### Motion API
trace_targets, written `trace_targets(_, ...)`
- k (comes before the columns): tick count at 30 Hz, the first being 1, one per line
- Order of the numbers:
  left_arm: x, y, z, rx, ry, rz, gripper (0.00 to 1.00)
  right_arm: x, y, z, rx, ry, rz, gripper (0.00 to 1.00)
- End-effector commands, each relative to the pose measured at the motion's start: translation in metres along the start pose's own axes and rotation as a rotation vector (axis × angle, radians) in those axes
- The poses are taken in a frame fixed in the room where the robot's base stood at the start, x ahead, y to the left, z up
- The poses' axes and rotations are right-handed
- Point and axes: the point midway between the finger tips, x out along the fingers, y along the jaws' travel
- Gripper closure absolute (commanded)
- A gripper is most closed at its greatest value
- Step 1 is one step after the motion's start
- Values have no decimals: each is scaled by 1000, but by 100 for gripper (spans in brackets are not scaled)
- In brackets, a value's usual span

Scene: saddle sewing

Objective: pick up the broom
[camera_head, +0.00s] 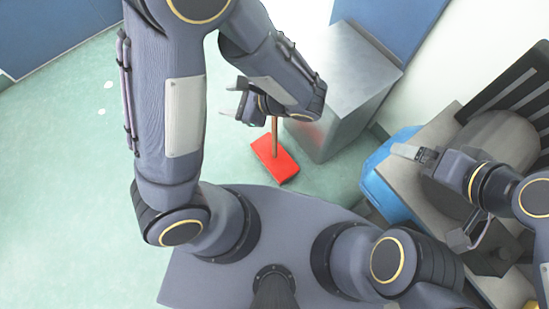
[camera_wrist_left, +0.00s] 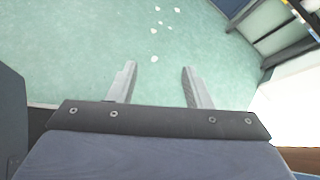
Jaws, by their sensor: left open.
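The broom has a red head (camera_head: 275,160) lying on the green floor, with a brown handle (camera_head: 275,137) rising from it. The upper part of the handle is hidden behind my left arm and gripper. My left gripper (camera_head: 234,98) is open, above and slightly left of the broom head, with its fingers pointing left. In the left wrist view its fingers (camera_wrist_left: 158,85) are apart with only floor between them, and the broom does not show there. My right gripper (camera_head: 430,195) appears open at the right, away from the broom.
A grey metal box (camera_head: 345,90) stands just right of the broom. A blue object (camera_head: 388,165) and a cluttered grey surface are near my right gripper. White spots (camera_wrist_left: 155,30) lie on the floor. The floor at the left (camera_head: 60,190) is clear.

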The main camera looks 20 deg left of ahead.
Motion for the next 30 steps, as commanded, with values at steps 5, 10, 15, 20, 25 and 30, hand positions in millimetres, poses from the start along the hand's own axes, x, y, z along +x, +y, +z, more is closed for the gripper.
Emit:
trace_targets(5,-4,-23,-88,278,-259,-391,55,39,18,20,0,0,0,0)
trace_targets(10,-19,-32,-139,419,-407,-643,55,53,24,27,0,1,0,0)
trace_targets(15,-26,-35,-158,470,-465,-745,55,57,26,29,0,1,0,0)
trace_targets(20,-16,-48,-155,473,-469,-753,55,59,27,30,0,1,0,0)
trace_targets(25,-4,-64,-152,471,-467,-750,55,62,28,31,0,1,0,0)
trace_targets(30,11,-85,-147,472,-466,-750,55,66,30,33,0,1,0,0)
